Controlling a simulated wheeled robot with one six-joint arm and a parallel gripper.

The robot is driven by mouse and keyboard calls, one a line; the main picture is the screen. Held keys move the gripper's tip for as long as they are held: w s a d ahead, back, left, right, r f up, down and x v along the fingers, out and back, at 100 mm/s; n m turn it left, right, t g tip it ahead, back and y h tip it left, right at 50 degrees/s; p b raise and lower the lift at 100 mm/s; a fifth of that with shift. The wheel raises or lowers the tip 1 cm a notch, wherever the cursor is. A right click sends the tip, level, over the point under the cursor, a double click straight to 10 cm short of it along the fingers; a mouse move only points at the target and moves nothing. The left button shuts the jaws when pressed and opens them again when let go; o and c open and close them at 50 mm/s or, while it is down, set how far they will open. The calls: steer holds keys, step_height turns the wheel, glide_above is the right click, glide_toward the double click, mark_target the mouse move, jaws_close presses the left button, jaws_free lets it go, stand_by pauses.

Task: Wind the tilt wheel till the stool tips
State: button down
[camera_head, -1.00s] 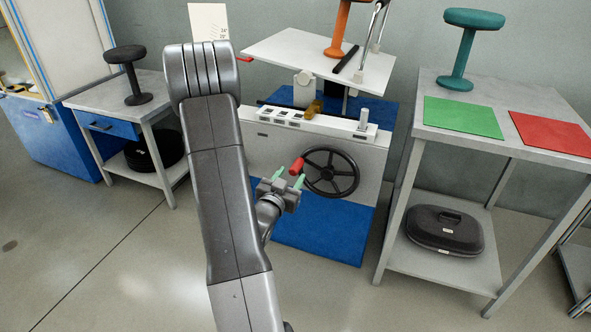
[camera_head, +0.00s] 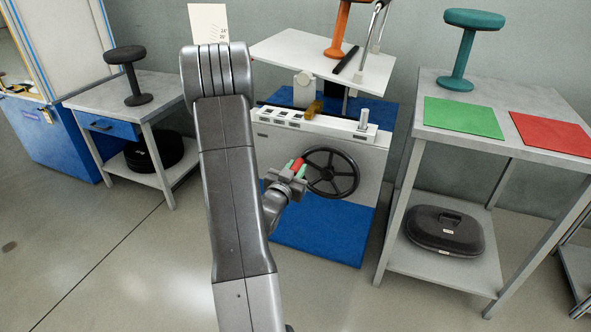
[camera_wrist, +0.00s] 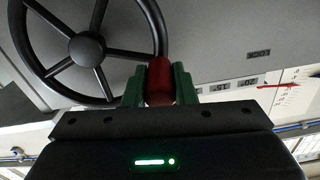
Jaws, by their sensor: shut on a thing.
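The black spoked tilt wheel (camera_head: 331,173) is on the front of a white machine. Its red handle (camera_head: 298,164) sticks out at the rim's upper left. My gripper (camera_head: 295,169) is shut on this handle, with a green finger on each side. The wrist view shows the red handle (camera_wrist: 159,78) between the green fingers (camera_wrist: 159,90), beside the wheel (camera_wrist: 87,48). The orange stool (camera_head: 337,38) stands on the white plate (camera_head: 290,50) above the machine. Its top is cut off by the frame edge.
A grey table at right bears a teal stool (camera_head: 463,50), a green mat (camera_head: 463,117) and a red mat (camera_head: 552,133). A black case (camera_head: 443,232) lies on its lower shelf. A black stool (camera_head: 130,75) stands on the left table. Floor in front is clear.

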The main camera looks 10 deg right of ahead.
steer(key=shift+d+b, duration=0.1)
steer(key=shift+b, duration=0.25)
steer(key=shift+s+d+r+m+b, duration=0.15)
steer(key=shift+r+m+b, duration=0.25)
steer(key=shift+m+b, duration=0.4)
steer(key=shift+s+d+r+m+b, duration=0.1)
steer(key=shift+d+r+m+b, duration=0.05)
steer(key=shift+r+m+b, duration=0.3)
steer(key=c, duration=1.2)
jaws_free()
steer(key=shift+s, duration=0.1)
steer(key=p+v, duration=0.1)
steer(key=v, duration=1.2)
steer(key=shift+s+a, duration=0.25)
